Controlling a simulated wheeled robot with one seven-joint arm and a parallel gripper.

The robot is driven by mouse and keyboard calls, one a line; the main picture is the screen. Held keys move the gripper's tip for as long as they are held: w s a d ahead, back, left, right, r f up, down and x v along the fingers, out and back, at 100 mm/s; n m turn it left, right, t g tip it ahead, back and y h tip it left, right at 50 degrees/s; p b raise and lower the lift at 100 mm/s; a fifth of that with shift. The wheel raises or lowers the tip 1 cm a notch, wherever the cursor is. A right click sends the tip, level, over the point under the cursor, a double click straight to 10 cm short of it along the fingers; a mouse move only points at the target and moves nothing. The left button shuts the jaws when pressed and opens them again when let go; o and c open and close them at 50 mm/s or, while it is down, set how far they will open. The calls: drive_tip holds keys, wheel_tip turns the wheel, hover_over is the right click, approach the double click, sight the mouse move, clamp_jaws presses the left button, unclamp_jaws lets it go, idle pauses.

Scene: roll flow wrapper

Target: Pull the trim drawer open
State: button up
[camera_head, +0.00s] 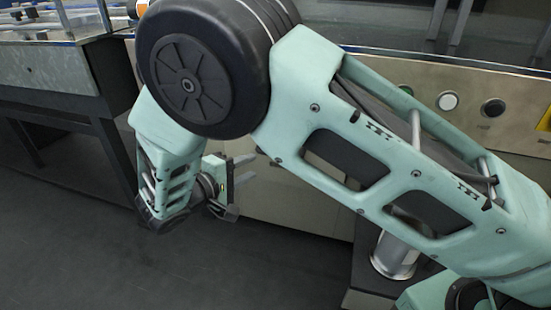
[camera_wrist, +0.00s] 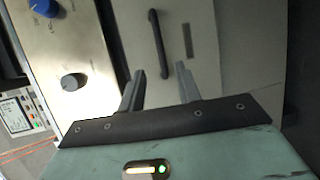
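The trim drawer's pale front (camera_wrist: 215,50) fills the upper middle of the wrist view, with a dark bar handle (camera_wrist: 157,42) on it and a small dark label slot beside the handle. The drawer looks closed, though its edges are partly out of view. My gripper (camera_wrist: 160,70) is open and empty, its two grey fingers apart. In the wrist view the handle's lower end appears between the fingertips; I see no contact and cannot judge the gap in depth. In the head view my gripper (camera_head: 244,169) is low beside the machine's beige front; the handle does not show there.
A panel with a blue knob (camera_wrist: 42,7) and a grey knob (camera_wrist: 72,82) is left of the drawer in the wrist view, with a small screen unit (camera_wrist: 20,113) farther left. A metal-sided conveyor (camera_head: 50,70) stands at left in the head view; dark floor (camera_head: 100,250) is clear.

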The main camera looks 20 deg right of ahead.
drive_tip(key=b+x, duration=0.3)
drive_tip(key=x, duration=0.8)
drive_tip(key=shift+d+f, duration=0.1)
clamp_jaws()
